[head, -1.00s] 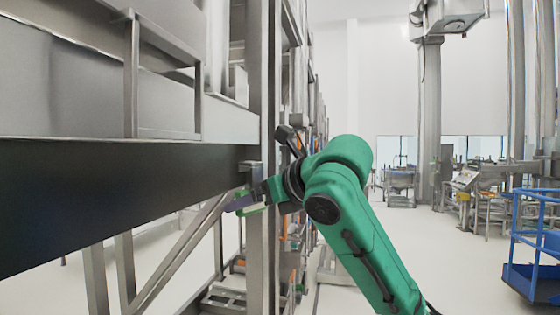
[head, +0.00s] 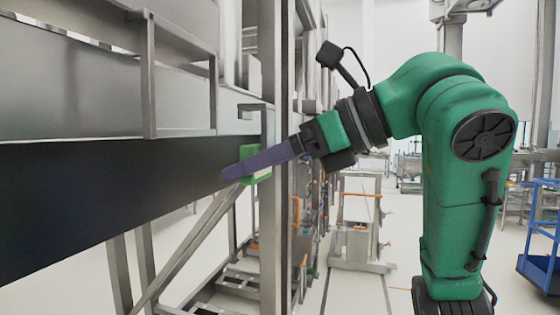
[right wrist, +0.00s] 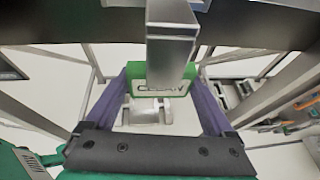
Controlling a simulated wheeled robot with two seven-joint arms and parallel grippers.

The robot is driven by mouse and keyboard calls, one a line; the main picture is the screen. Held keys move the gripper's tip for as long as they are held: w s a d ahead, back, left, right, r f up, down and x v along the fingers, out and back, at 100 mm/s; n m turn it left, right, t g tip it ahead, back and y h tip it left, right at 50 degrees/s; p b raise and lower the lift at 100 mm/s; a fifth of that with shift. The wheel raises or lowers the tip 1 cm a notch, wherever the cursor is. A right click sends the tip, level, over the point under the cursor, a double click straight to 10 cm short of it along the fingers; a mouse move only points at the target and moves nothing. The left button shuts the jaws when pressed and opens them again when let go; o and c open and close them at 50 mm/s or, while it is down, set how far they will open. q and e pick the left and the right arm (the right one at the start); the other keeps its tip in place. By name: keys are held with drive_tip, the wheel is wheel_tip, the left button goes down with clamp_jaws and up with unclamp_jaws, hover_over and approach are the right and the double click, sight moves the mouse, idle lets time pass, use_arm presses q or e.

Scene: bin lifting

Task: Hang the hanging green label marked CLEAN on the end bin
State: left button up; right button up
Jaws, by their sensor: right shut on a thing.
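The green label (head: 258,152) is at the purple fingers of my right gripper (head: 236,172) in the head view, beside the front corner post of a large steel frame. In the right wrist view the green label (right wrist: 138,92) lies between the two purple fingers, my right gripper (right wrist: 163,75) being shut on it. Its pale face shows dark lettering, partly hidden by a square steel bar end (right wrist: 172,45) in front of it. I cannot tell whether label and bar touch. A large steel bin (head: 75,90) fills the upper left. My left gripper is not in view.
A dark beam (head: 90,195) runs below the bin toward the post (head: 273,215). A diagonal steel brace (head: 190,250) stands below. A steel cart (head: 357,220) and a blue cart (head: 540,240) stand further back. Open floor lies right of the frame.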

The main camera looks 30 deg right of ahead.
sight(267, 136)
drive_tip(key=w+a, duration=0.2)
drive_tip(key=w, duration=0.1)
drive_tip(key=w+a+p, duration=0.1)
drive_tip(key=w+a, duration=0.1)
drive_tip(key=w+a+p, duration=0.1)
drive_tip(key=w+a, duration=0.2)
drive_tip(key=shift+w, duration=0.3)
drive_tip(key=shift+f+b, duration=0.6)
drive_tip(key=shift+f, duration=0.25)
drive_tip(key=o, duration=0.9)
drive_tip(key=shift+a, duration=0.1)
drive_tip(key=b+v, duration=0.3)
drive_tip(key=v, duration=1.1)
drive_tip(key=shift+s+d+r, duration=0.1)
drive_tip(key=shift+s+d, duration=0.15)
